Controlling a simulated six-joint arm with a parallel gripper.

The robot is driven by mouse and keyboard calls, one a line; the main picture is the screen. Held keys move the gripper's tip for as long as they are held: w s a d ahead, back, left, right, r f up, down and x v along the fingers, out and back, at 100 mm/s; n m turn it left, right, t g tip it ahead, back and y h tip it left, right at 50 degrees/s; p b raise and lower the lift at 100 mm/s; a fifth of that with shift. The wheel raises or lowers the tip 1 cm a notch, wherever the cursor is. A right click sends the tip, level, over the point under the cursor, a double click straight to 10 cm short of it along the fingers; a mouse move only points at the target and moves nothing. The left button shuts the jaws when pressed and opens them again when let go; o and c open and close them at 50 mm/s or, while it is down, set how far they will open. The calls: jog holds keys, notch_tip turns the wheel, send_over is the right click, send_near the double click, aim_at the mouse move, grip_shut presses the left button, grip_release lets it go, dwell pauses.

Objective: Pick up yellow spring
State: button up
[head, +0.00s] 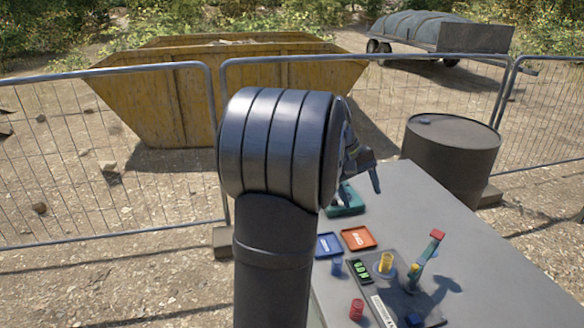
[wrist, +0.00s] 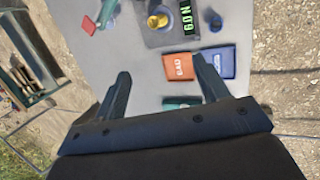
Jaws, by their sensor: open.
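The yellow spring (head: 386,262) stands upright on a dark grey plate (head: 428,304) on the table, in the middle of the fixture. In the wrist view the yellow spring (wrist: 158,20) is near the top edge, beyond my fingertips. My gripper (wrist: 161,66) is open, with its two fingers apart and nothing between them. In the head view my gripper (head: 366,170) is partly hidden behind my arm, above the far part of the table and away from the spring.
A teal lever with a red top (head: 437,235) stands right beside the spring. A green display (head: 360,271), blue spring (head: 336,266) and red spring (head: 356,309) are close by. An orange tray (head: 359,237), blue tray (head: 328,244) and teal box (head: 345,203) lie farther back. The right table side is clear.

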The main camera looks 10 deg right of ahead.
jog(key=shift+c, duration=1)
